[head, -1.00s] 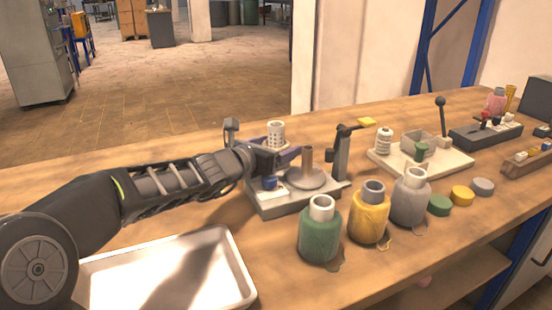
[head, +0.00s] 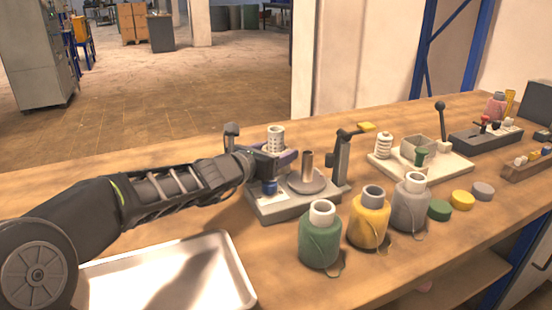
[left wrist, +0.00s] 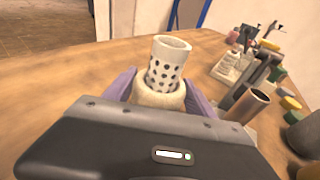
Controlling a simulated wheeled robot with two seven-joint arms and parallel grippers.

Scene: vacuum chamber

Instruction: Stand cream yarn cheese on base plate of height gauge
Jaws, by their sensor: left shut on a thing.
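The cream yarn cheese (left wrist: 158,96) is a pale cream winding on a white perforated tube. My left gripper (left wrist: 160,90) is shut around the winding, and the tube stands up above the fingers, roughly upright. In the head view the tube top (head: 275,138) shows above my left gripper (head: 270,162), which hides most of the winding. What looks like the height gauge (head: 341,160) has a dark column with a yellow-tipped arm and a grey base plate (head: 290,207). The cheese appears over the back left of this base; the gap below is hidden. My right gripper is out of view.
The base also carries a round disc with a copper-coloured tube (head: 307,166) and a blue knob (head: 269,187). Green (head: 320,240), yellow (head: 369,220) and grey (head: 410,205) yarn cheeses stand in front. A white tray (head: 240,270) lies at front left. A lever fixture (head: 455,167) stands right.

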